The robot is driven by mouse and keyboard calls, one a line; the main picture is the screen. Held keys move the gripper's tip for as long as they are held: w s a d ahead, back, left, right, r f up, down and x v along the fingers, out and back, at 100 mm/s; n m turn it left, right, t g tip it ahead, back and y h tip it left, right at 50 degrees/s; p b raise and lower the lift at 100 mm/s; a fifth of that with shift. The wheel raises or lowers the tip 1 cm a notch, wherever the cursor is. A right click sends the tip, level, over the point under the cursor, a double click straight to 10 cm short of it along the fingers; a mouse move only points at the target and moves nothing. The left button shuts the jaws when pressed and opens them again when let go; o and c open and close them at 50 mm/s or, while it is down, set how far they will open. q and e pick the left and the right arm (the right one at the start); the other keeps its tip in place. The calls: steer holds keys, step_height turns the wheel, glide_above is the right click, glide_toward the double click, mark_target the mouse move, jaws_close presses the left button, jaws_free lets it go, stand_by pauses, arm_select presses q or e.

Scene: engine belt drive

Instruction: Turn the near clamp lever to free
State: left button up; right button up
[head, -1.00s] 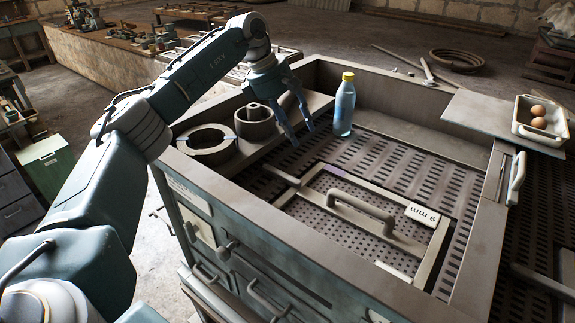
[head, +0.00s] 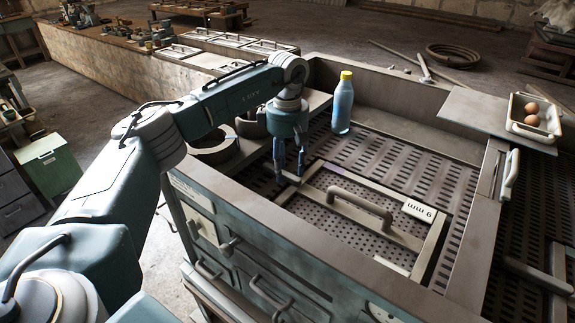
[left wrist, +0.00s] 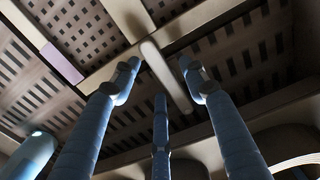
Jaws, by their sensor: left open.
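A pale clamp lever (head: 291,178) sticks out at the left corner of a metal frame (head: 432,250) lying on a perforated plate. My left gripper (head: 288,172) is directly over this lever, pointing down, with its blue fingers open. In the left wrist view, the lever (left wrist: 165,70) is a light rounded bar lying between the spread fingers (left wrist: 160,75), and no finger is clearly closed on it. The head view does not show whether the fingertips touch it. My right gripper is not in view.
A blue bottle with a yellow cap (head: 343,104) stands just behind the gripper. An arched handle (head: 360,204) and a "9 mm" label (head: 419,211) are on the plate to the right. Rings (head: 212,146) sit on the left ledge. Eggs lie in a tray (head: 516,128) at right.

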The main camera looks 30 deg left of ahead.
arm_select(q)
steer(key=shift+f, duration=0.35)
jaws_close()
